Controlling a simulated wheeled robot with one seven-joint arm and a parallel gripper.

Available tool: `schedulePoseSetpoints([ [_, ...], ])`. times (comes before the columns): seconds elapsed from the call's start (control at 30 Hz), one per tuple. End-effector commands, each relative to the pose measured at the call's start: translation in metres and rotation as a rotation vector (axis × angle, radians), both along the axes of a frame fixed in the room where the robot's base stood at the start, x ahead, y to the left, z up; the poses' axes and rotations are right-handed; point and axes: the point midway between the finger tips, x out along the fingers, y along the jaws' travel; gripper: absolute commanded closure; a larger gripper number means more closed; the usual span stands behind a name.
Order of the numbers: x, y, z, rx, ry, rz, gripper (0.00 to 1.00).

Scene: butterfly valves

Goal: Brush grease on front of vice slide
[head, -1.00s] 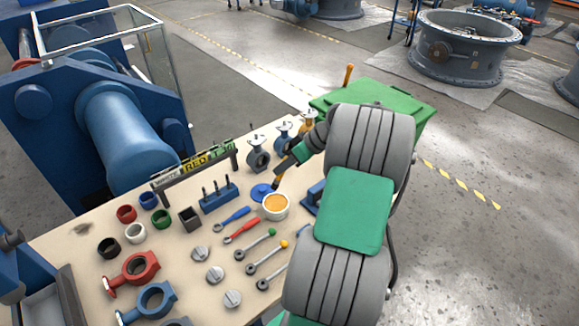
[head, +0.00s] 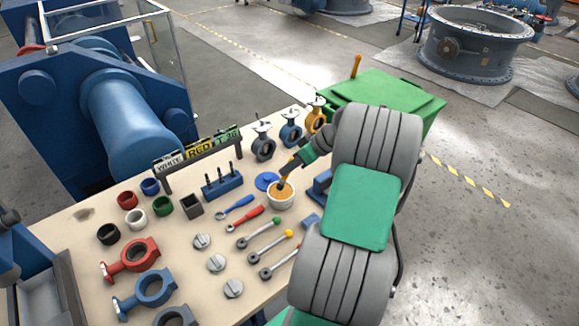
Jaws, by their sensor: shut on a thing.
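A white tub of orange-brown grease (head: 281,203) stands on the bench right of its blue lid (head: 264,181). My gripper (head: 297,160) is shut on a brush (head: 289,171) with a yellow-orange handle. The brush points down and its dark end is at the grease inside the tub; how deep it reaches I cannot tell. A blue block-like thing (head: 319,188), which looks like the vice, stands right of the tub. My arm hides most of it, and the front of its slide cannot be made out.
A blue rack (head: 222,187) and a sign holder (head: 200,152) are to the left. A green bin (head: 385,95) is beyond the bench.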

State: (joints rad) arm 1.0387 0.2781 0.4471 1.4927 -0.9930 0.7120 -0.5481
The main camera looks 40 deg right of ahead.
Motion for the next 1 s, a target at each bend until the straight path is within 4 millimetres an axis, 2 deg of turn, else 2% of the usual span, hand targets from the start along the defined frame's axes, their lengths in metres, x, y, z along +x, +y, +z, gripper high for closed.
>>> schedulePoseSetpoints([
  [1.0,0.0000,-0.0001,-0.0089,0.000,0.000,0.000,1.00],
])
